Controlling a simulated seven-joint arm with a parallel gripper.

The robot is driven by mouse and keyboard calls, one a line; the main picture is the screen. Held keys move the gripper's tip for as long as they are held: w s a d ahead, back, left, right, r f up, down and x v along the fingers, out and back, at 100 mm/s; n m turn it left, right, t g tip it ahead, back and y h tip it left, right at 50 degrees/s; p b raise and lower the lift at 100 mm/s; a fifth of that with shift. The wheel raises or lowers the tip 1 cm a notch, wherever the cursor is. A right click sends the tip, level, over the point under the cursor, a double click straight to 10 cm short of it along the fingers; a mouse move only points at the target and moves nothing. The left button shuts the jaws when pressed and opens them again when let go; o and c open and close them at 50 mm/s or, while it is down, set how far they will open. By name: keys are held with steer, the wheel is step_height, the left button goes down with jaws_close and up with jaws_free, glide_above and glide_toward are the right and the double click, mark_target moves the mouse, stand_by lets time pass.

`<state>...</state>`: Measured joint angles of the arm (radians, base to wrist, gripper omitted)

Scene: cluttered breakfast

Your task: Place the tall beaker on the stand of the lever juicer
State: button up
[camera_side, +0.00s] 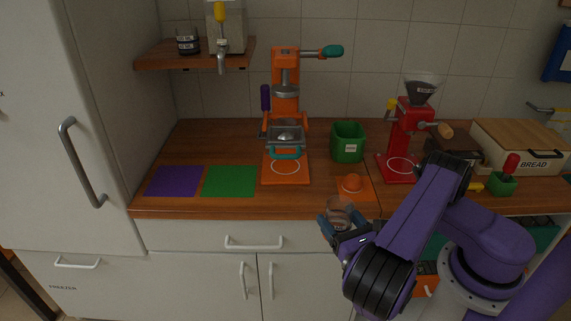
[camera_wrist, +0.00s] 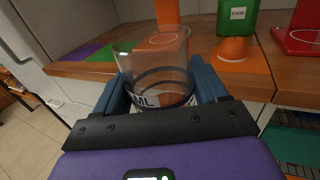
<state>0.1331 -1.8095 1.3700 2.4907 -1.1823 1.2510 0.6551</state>
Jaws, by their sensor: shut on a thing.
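My gripper (camera_side: 343,222) is shut on a clear tall beaker (camera_side: 338,210), held upright or nearly so in front of the counter edge. In the wrist view the beaker (camera_wrist: 152,72) sits between the two blue fingers of my gripper (camera_wrist: 160,92), with dark lettering near its base. The orange lever juicer (camera_side: 286,85) stands at the back of the counter, left of the beaker. Its orange stand (camera_side: 286,178) has a white circle outline and is bare. In the wrist view the stand (camera_wrist: 168,30) shows partly behind the clear beaker.
An orange half on an orange board (camera_side: 356,190) lies right of the stand, nearest the beaker. A green food bin (camera_side: 348,143) stands behind it. A red grinder (camera_side: 403,140) is farther right. Purple (camera_side: 174,181) and green (camera_side: 229,181) mats lie left of the stand.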

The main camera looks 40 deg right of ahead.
steer(key=x, duration=3.2)
steer(key=shift+d+r, duration=0.1)
steer(key=shift+d, duration=0.05)
steer(key=shift+s, duration=0.1)
steer(key=shift+f, duration=0.2)
steer(key=o, duration=1.2)
steer(key=shift+c, duration=0.2)
steer(key=v, duration=1.2)
